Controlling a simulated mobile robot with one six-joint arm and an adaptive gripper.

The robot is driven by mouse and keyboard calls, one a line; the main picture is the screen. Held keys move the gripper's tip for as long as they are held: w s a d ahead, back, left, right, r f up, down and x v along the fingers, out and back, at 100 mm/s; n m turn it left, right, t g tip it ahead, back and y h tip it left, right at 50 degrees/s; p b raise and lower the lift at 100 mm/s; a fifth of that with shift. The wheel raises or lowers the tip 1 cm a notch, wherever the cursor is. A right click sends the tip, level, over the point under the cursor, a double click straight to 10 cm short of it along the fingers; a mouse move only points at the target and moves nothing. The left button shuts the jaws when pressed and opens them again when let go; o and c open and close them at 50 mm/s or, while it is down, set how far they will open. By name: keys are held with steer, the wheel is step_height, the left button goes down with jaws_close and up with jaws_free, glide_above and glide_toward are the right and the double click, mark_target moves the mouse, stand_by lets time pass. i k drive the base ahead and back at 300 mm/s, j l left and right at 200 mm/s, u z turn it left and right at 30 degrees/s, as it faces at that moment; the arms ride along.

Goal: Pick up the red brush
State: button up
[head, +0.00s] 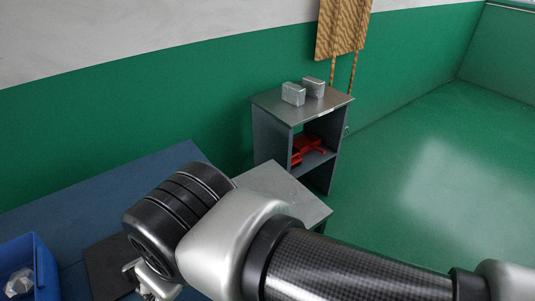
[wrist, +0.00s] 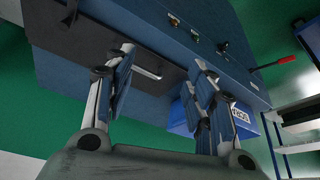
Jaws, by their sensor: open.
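My gripper (wrist: 160,75) is open, with nothing between its fingers. In the head view part of my gripper (head: 143,280) shows at the lower left, over the blue bench, mostly hidden by my arm. In the wrist view a thin red handle-like piece (wrist: 282,61) with a darker end sticks out by the bench's edge, to the right of the fingers and apart from them. I cannot tell whether it is the red brush. No red brush is clearly seen in the head view.
A blue bench (head: 150,172) stands along the green wall, with a blue bin (head: 45,270) holding pale crumpled pieces. The bin also shows in the wrist view (wrist: 243,118). A grey cabinet (head: 271,137) bears two silver blocks (head: 293,94) and holds red items (head: 307,145). Open floor lies right.

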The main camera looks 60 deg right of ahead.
mark_target(296, 158)
steer(key=z, duration=2.1)
steer(key=i+l+u, duration=0.1)
steer(key=u, duration=1.1)
steer(key=l+u, duration=0.2)
steer(key=l, duration=0.3)
steer(key=l+u, duration=0.2)
steer(key=l, duration=0.3)
steer(key=l+u, duration=0.2)
steer(key=l, duration=0.3)
steer(key=l+u, duration=0.2)
steer(key=l, duration=0.3)
steer(key=k+l+u, duration=0.25)
steer(key=l, duration=0.25)
steer(key=l+u, duration=0.2)
steer(key=l, duration=1)
steer(key=i+l, duration=0.25)
